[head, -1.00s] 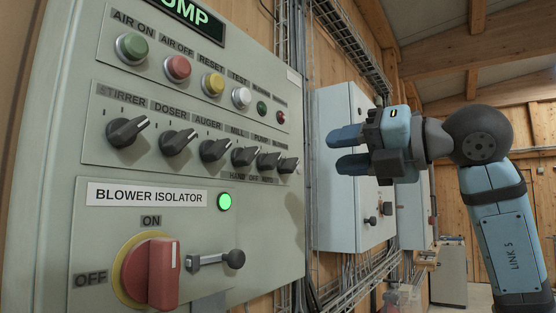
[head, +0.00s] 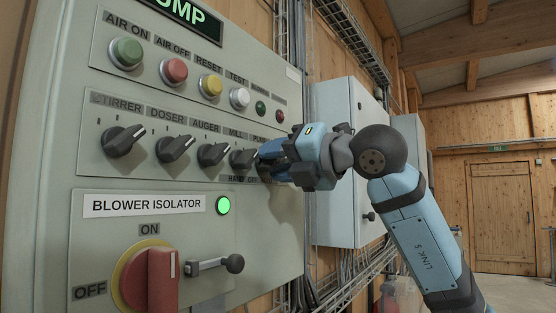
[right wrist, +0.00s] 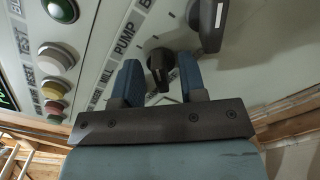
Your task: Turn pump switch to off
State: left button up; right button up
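The pump switch (right wrist: 160,66) is a black rotary knob below the "PUMP" label in the right wrist view. My right gripper (right wrist: 160,78) is open, with one blue finger on each side of this knob. A gap shows between the knob and each finger, and how deep the fingers reach around it is hard to tell. In the head view my right gripper (head: 268,156) is at the right end of the knob row, where its fingers hide the pump switch. The knob's exact setting cannot be read. My left gripper is not in view.
The mill knob (head: 243,158) is just left of my right gripper in the head view. The blower knob (right wrist: 207,22) is close beyond the fingers in the right wrist view. Push buttons (head: 211,86) sit above, and the red isolator handle (head: 163,280) sits below on the panel.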

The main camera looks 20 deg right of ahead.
grip_shut()
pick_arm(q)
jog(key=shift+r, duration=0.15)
pick_arm(e)
jog(key=shift+f+n+b, duration=0.1)
jog(key=shift+n+b, duration=0.85)
jog(key=shift+n, duration=0.25)
jog(key=n+b, duration=0.2)
jog(key=n, duration=0.2)
jog(key=shift+s, duration=0.1)
jog(key=shift+n, duration=0.8)
pick_arm(q)
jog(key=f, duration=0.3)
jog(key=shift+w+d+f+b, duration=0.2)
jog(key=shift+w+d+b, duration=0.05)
jog(key=shift+b, duration=0.1)
pick_arm(e)
jog(key=shift+a+n, duration=0.1)
jog(key=shift+n, duration=0.2)
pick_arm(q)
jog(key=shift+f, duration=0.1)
